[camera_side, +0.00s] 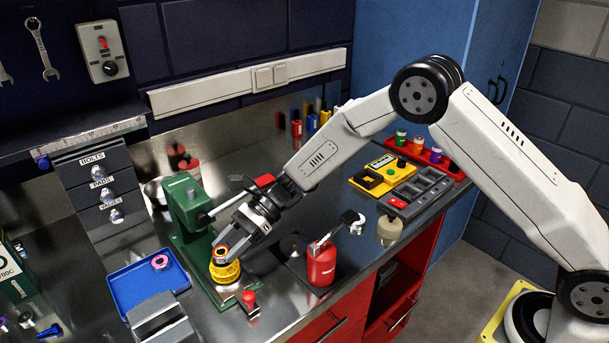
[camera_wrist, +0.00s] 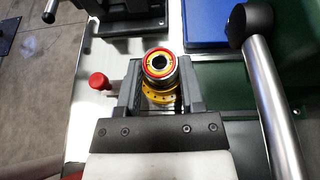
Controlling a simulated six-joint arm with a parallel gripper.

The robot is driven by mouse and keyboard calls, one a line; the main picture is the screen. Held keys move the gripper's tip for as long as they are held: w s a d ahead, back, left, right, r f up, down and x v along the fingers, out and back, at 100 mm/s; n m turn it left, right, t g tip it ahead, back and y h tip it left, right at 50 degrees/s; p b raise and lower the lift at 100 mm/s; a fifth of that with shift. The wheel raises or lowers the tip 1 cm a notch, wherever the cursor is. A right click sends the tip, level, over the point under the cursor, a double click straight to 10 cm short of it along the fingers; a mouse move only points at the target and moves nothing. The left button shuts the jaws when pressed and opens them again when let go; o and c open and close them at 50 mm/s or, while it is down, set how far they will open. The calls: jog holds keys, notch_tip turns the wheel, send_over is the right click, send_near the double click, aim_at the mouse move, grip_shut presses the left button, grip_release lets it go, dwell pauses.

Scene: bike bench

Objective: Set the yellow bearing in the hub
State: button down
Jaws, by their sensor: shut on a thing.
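The gold hub (camera_side: 225,272) stands upright on the base of the green press. The bearing is at the top of the hub. In the wrist view the hub's drilled gold flange (camera_wrist: 160,98) shows just below it. I cannot tell whether the bearing touches the hub or how deep it sits.
The green press (camera_side: 187,210) stands close behind the hub, its metal lever (camera_wrist: 276,105) beside my gripper. A blue tray (camera_side: 128,286) with a pink ring (camera_side: 160,262) is at left. A red knob (camera_side: 249,299) is in front; a red bottle (camera_side: 321,265) stands right.

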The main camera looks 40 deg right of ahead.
jog(key=shift+f, duration=0.45)
jog(key=shift+c, duration=2.4)
grip_release()
jog(key=shift+d, duration=0.1)
jog(key=v, duration=1.1)
jog(key=shift+w+r, duration=0.15)
jog(key=shift+w, duration=0.05)
